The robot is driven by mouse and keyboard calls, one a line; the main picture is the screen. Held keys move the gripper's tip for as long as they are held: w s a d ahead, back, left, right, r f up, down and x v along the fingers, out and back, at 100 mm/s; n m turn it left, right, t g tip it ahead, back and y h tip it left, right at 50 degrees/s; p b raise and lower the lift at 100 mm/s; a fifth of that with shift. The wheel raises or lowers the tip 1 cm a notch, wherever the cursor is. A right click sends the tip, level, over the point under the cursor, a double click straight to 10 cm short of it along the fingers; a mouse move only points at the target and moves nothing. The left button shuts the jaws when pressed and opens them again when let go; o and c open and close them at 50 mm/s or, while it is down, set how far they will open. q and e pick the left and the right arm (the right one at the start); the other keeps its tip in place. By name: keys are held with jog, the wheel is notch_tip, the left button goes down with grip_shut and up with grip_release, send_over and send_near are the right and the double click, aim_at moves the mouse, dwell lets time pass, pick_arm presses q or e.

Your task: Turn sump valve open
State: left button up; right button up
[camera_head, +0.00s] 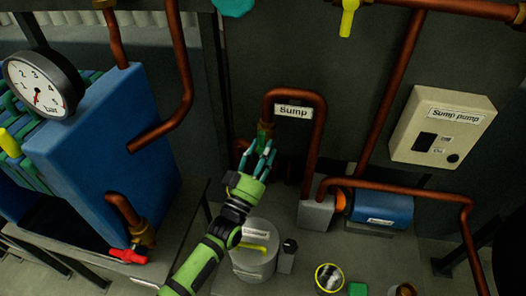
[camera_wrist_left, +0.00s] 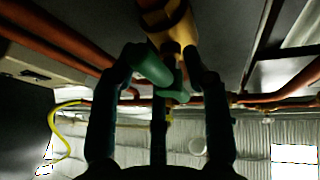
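The sump valve (camera_head: 265,129) sits on a copper pipe just below and left of the white "Sump" label (camera_head: 293,111). In the left wrist view its green handle (camera_wrist_left: 150,66) hangs below a brass body (camera_wrist_left: 170,22). My left gripper (camera_head: 260,157) reaches up from below, right at the valve. In the wrist view its dark fingers are spread on either side of the handle, with a third finger below it. The left finger overlaps the handle's end; I cannot tell whether they touch. My right gripper does not show.
A blue tank (camera_head: 105,140) with a gauge (camera_head: 42,85) and a red valve handle (camera_head: 128,256) stands at left. The sump pump box (camera_head: 442,126) is at right, above a blue motor (camera_head: 382,208). A grey canister (camera_head: 254,262) is beside my left forearm.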

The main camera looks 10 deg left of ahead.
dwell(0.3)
pick_arm(q)
jog(key=shift+s+a+f, duration=0.15)
jog(key=shift+s+f, duration=0.05)
jog(key=shift+s, duration=0.1)
jog(key=v, duration=1.1)
jog(key=shift+s, duration=0.15)
